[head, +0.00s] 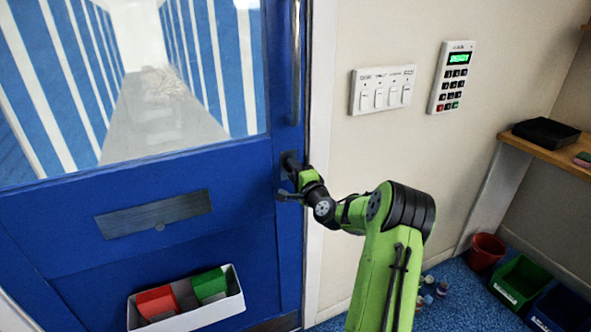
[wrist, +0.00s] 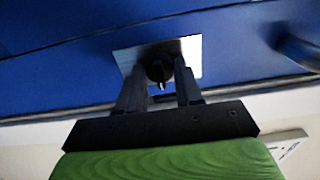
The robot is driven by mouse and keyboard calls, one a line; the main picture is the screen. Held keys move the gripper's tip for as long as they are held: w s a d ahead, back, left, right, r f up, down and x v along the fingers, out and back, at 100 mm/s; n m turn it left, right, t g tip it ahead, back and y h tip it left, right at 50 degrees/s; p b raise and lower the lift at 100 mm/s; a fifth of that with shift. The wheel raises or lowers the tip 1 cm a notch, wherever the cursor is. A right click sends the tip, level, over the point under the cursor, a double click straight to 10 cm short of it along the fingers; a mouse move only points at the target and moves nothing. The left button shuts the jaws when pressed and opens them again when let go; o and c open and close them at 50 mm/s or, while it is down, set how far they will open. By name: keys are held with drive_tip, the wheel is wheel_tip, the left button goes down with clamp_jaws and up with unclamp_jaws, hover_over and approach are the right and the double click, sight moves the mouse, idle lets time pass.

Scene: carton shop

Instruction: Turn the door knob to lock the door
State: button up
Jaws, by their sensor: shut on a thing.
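The blue door (head: 245,215) has a glass window and stands at the left in the head view. In the wrist view, a dark round knob (wrist: 159,66) with a small pale mark sits on a bright metal plate (wrist: 190,50) on the door. My gripper (wrist: 160,80) has one finger on each side of the knob and is shut on it. In the head view, my gripper (head: 292,180) is at the door's right edge, and it and my arm hide the knob there.
A vertical pull handle (head: 295,60) is above my gripper. A white box (head: 237,302) with red and green items is low on the door. Light switches (head: 383,90) and a keypad (head: 453,77) are on the wall. A red bucket (head: 487,252) and a green bin (head: 521,280) stand on the floor at right.

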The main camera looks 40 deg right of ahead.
drive_tip(key=shift+a+r, duration=0.1)
drive_tip(key=shift+r, duration=0.05)
drive_tip(key=o, duration=1)
drive_tip(key=shift+o, duration=0.2)
drive_tip(key=b+v, duration=0.2)
drive_tip(key=v, duration=1.3)
drive_tip(key=shift+s+b, duration=0.4)
drive_tip(key=shift+a, duration=0.2)
